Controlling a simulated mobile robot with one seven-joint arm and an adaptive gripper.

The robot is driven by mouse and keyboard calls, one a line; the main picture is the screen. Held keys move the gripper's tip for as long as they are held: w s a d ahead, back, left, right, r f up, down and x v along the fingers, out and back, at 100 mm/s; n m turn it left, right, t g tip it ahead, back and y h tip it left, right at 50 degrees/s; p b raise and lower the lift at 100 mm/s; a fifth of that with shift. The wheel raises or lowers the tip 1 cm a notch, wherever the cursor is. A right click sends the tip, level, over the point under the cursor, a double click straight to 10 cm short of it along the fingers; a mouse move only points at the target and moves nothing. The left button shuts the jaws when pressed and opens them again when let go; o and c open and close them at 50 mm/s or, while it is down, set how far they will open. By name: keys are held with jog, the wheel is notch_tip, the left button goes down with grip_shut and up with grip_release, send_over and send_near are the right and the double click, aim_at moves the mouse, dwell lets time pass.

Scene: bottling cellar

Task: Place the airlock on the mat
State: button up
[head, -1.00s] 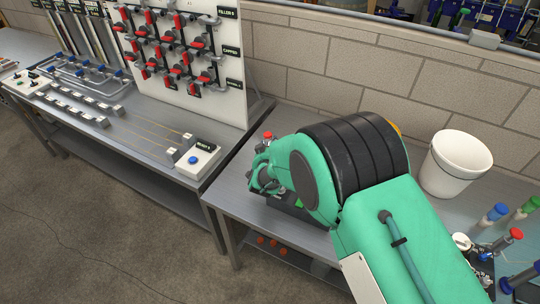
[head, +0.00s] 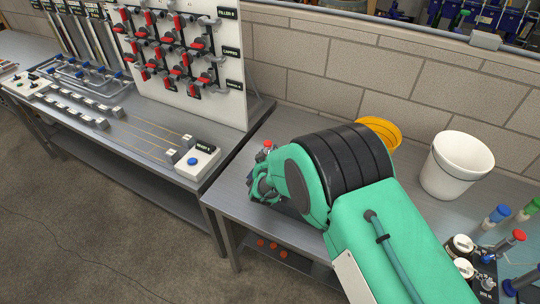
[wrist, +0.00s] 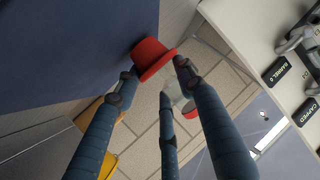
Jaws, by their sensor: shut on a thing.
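My gripper (wrist: 152,75) is shut on the airlock, a clear piece with a red end (wrist: 152,57) between the fingertips in the wrist view. A second, smaller red part (wrist: 272,115) shows beyond the fingers; whether it belongs to the same piece is hard to tell. In the head view, a red cap (head: 267,145) shows just above my gripper (head: 262,182), over the near bench. A flat dark blue surface (wrist: 70,55), probably the mat, fills the upper left of the wrist view next to the red end. I cannot tell if they touch. My arm mostly hides that spot in the head view.
A yellow round object (head: 381,131) and a white bucket (head: 455,165) stand behind and right of my arm. Bottles with coloured caps (head: 497,214) crowd the bench's right end. A valve board (head: 190,50) stands on the left bench. The bench (head: 232,190) left of my gripper is bare.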

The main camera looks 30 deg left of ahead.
jog(key=shift+f, duration=0.25)
jog(key=shift+c, duration=0.2)
jog(key=o, duration=1.1)
jog(key=shift+o, duration=0.2)
jog(key=shift+r, duration=0.1)
jog(key=shift+r, duration=0.15)
jog(key=shift+s+d+r, duration=0.1)
jog(key=shift+s+r, duration=0.05)
jog(key=shift+s, duration=0.05)
jog(key=shift+p+v, duration=0.85)
jog(key=shift+v, duration=2.65)
